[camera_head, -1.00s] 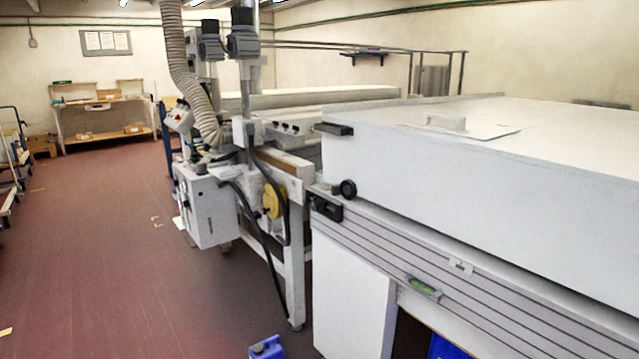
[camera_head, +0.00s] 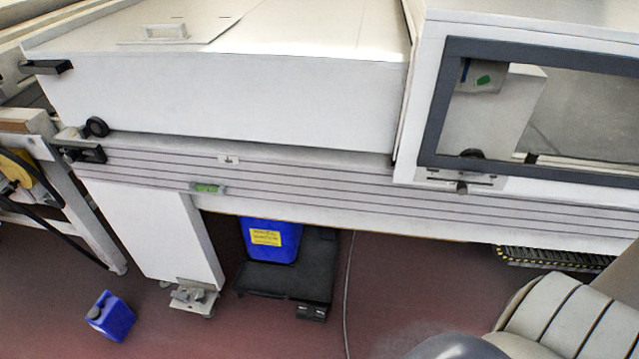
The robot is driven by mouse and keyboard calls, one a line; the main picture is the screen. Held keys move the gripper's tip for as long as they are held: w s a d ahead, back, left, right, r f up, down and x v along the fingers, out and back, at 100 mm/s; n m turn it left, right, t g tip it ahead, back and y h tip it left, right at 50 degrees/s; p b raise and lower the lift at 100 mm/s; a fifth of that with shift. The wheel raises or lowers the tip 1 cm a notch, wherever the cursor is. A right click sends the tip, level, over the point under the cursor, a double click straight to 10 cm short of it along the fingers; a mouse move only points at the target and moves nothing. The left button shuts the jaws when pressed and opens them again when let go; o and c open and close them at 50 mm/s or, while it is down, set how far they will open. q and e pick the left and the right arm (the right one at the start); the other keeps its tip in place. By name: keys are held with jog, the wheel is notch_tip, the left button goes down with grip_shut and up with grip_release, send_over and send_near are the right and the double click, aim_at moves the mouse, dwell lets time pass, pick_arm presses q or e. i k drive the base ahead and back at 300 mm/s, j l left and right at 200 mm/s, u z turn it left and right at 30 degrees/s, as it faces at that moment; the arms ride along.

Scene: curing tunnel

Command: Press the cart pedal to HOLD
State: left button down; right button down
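A low black cart (camera_head: 318,268) stands on the floor, partly under the white machine. A blue bin (camera_head: 270,241) with a yellow label stands on it at the back left. A small dark block with pale marks, which looks like the pedal (camera_head: 311,313), sticks out at the cart's front right edge. Its markings and position are too small to read. Neither of my grippers is in view. Only parts of my own body show at the bottom right, well apart from the cart.
A white panel leg (camera_head: 152,235) with a metal foot (camera_head: 193,297) stands left of the cart. A blue canister (camera_head: 111,316) is on the floor at the lower left. A grey cable (camera_head: 347,290) runs along the floor right of the cart. The machine body (camera_head: 230,100) overhangs the cart.

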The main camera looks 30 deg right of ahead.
aim_at(302, 309)
jog(key=k+z, duration=0.2)
jog(key=z, duration=0.75)
